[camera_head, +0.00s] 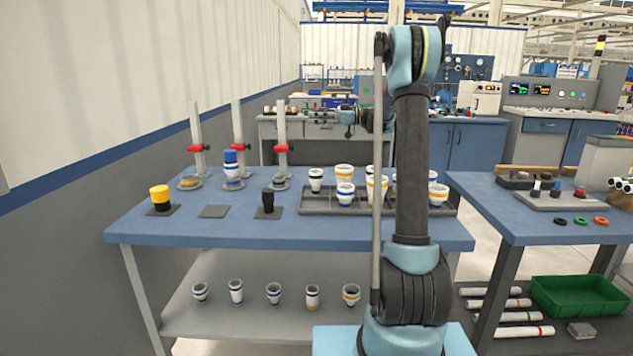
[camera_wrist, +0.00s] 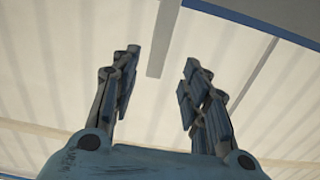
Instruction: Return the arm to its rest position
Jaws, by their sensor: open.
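My arm (camera_head: 412,170) stands upright in the head view, rising from its base in front of the main table to an elbow at the top. Its wrist end shows behind the upright link, over the far side of the table. My gripper (camera_wrist: 160,62) is open in the wrist view, its two fingers spread with nothing between them. It faces pale panelled surfaces, with no object close to the fingertips. In the head view the gripper is small, and its fingers are hard to make out.
The blue main table (camera_head: 330,228) carries a grey tray (camera_head: 310,210) of several pipe cups, three stands with red clamps, and dark pads. A blue-topped stack (camera_head: 231,168) stands at the middle stand. A side table (camera_head: 525,222) is at right. More cups sit on the lower shelf.

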